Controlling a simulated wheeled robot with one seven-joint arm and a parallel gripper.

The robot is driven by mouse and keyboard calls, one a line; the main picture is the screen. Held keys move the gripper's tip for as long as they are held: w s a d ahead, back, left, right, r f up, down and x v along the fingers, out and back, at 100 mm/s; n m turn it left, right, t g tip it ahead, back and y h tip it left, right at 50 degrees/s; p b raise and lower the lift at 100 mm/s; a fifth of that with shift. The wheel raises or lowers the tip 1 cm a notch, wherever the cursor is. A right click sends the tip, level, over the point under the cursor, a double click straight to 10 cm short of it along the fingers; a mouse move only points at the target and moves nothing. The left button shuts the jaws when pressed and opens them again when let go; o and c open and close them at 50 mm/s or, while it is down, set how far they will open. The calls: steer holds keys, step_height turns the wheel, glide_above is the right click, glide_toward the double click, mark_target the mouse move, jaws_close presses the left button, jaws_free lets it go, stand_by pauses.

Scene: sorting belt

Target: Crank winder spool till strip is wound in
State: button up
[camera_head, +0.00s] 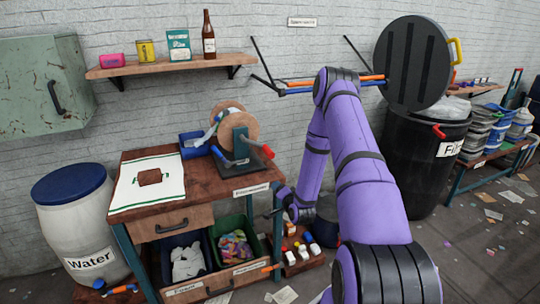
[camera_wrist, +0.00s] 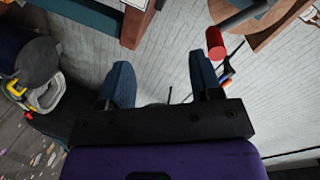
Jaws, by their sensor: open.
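The winder stands at the right rear of the wooden workbench (camera_head: 205,180). Its wooden spool (camera_head: 250,122) sits on a teal stand (camera_head: 240,148), with a red crank handle (camera_head: 268,151) at the right, toward the bench's edge. A pale strip (camera_head: 207,138) shows between the spool and a blue bin (camera_head: 190,151); its length is hard to tell. In the wrist view, the open, empty gripper (camera_wrist: 162,82) has two blue fingers apart. The red handle (camera_wrist: 215,43) is beyond the right finger, not between them, with part of the spool (camera_wrist: 285,18) at the upper right.
A white cloth with a brown piece (camera_head: 150,176) lies on the bench. Bins of scraps (camera_head: 236,248) sit below. A water barrel (camera_head: 75,225) stands left, a dark lidded barrel (camera_head: 425,165) right. A shelf (camera_head: 170,66) hangs above.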

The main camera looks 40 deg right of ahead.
step_height(320, 180, up, 3)
steer(key=w+d+n, duration=0.1)
steer(key=n, duration=0.4)
steer(key=n+t, duration=0.2)
steer(key=n, duration=0.5)
glide_toward(270, 154)
steer(key=w+f, duration=0.1)
steer(key=shift+n+h, duration=0.3)
steer(key=x, duration=1.1)
steer(key=shift+s+d, duration=0.1)
steer(key=shift+d, duration=0.3)
jaws_close()
